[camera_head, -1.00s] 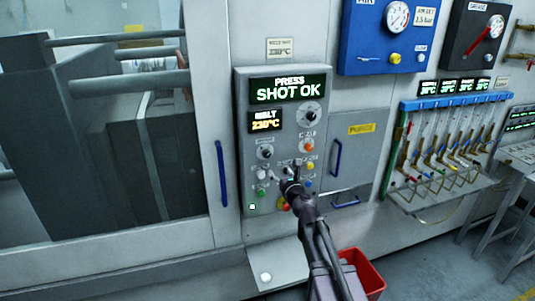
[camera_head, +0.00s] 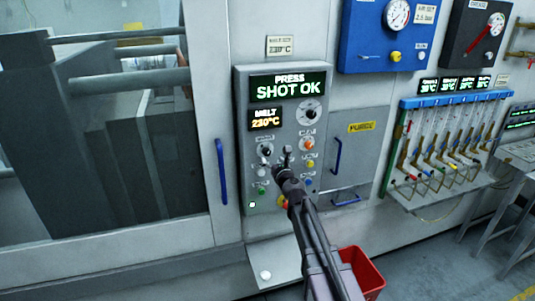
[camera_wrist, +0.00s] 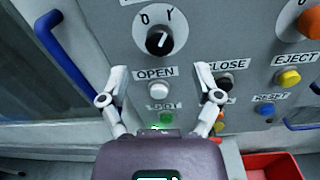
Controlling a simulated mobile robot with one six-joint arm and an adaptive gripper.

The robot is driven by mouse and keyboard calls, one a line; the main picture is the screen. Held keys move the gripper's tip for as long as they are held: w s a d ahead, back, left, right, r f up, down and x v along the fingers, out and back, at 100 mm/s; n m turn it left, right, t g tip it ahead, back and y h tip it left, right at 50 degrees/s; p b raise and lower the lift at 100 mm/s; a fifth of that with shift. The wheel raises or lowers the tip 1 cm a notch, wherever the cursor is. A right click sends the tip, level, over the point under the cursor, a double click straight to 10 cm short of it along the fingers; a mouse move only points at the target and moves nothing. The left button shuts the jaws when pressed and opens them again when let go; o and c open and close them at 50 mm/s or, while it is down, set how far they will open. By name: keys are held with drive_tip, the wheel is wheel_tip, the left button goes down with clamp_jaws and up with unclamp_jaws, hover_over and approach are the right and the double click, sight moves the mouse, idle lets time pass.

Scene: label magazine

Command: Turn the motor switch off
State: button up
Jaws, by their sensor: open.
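A round black knob (camera_wrist: 160,40) with a white mark sits on the grey control panel (camera_wrist: 100,18), under the marks 0 and 1. It appears to be the motor switch, and it also shows in the head view (camera_head: 265,150), where its label is too blurred to read surely. Its white mark leans up and right. My gripper (camera_wrist: 160,74) is open and empty in the wrist view. Its fingertips stand apart, below and either side of the knob, not around it. My gripper (camera_head: 279,161) also shows in the head view, close in front of the panel.
A white OPEN button (camera_wrist: 159,91) and a black CLOSE button (camera_wrist: 225,80) are near my fingertips. Yellow (camera_wrist: 289,78) and blue (camera_wrist: 266,108) buttons are to the right. A blue handle (camera_head: 220,172) stands left of the panel. A red bin (camera_head: 366,272) is below.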

sight(267, 153)
drive_tip(key=shift+x, duration=3.2)
drive_tip(key=shift+c, duration=0.2)
clamp_jaws()
drive_tip(key=shift+n, duration=0.3)
drive_tip(key=n, duration=0.9)
drive_tip(key=shift+n, duration=2.1)
